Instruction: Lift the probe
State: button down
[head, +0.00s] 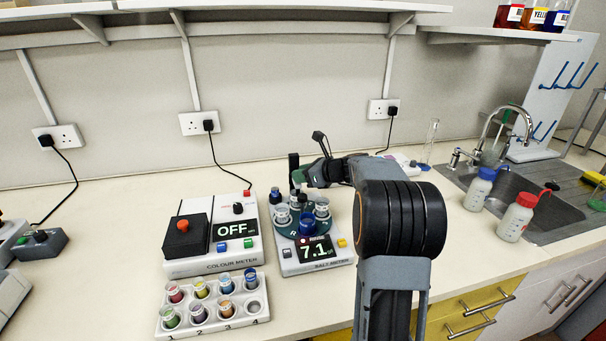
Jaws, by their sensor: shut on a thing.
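The salt meter (318,262) stands on the bench and its display reads 7.1. On top is a round dark green holder (327,229) with several clear cups in it and a dark blue item at the front. My gripper (299,178) reaches in from the right above the back of the holder and is shut on the probe. The probe (294,164) shows as a dark upright piece at the jaws. Its lower end is hard to make out among the cups, so I cannot tell whether it is in one.
The colour meter (220,266), reading OFF, stands close on the left. A rack (232,327) of coloured vials is in front of it. Two wash bottles (515,218) stand by the sink (540,205) at right. A shelf (250,6) runs above. Bench beyond the salt meter is mostly clear.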

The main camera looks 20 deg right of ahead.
jog(key=shift+r, duration=0.1)
notch_tip(320, 180, up, 6)
jog(key=p, duration=0.5)
jog(key=shift+f, duration=0.25)
jog(key=c, duration=0.9)
grip_release()
jog(key=shift+s, duration=0.1)
jog(key=v, duration=1.3)
jog(key=shift+s+d+b, duration=0.2)
jog(key=shift+s+b, duration=0.05)
jog(key=shift+b, duration=0.1)
jog(key=shift+r, duration=0.1)
